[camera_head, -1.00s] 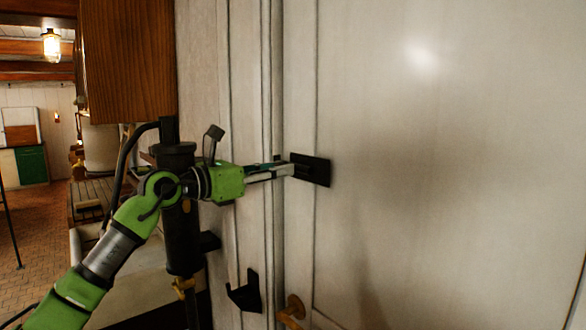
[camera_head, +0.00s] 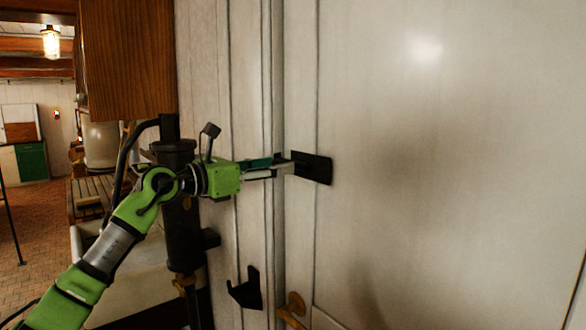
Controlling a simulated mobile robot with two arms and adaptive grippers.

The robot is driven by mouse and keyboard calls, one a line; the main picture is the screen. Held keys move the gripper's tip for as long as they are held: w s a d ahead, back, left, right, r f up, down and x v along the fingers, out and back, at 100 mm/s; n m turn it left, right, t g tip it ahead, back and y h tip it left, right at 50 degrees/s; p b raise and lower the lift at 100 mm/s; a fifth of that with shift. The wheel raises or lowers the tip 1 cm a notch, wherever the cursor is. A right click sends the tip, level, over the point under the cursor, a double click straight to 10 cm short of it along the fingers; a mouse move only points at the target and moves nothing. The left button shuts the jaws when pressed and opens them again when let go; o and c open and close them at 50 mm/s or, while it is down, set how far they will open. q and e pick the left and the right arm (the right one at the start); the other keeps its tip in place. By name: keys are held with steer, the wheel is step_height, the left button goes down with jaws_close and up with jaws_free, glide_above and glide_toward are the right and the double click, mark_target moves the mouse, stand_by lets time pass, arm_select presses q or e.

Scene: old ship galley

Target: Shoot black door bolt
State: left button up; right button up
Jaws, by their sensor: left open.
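The black door bolt (camera_head: 315,168) is a dark plate fixed near the left edge of the white door (camera_head: 430,130). My left gripper (camera_head: 286,167) reaches in from the left, pointing right, with its fingertips at the left end of the bolt. Its fingers are apart, one teal and one pale. The fingertips overlap the bolt's end in the picture, and I cannot tell whether they touch it. The left end of the bolt is partly hidden by the fingers. My right gripper is out of view.
A black bracket (camera_head: 247,291) sticks out from the door frame lower down. A brass door handle (camera_head: 293,308) is low on the door's left side. A wooden cabinet (camera_head: 128,60) hangs above my left arm. The space in front of the door is clear.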

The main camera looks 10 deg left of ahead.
arm_select(q)
steer(key=b+v, duration=0.5)
steer(key=v, duration=0.6)
steer(key=shift+d, duration=0.1)
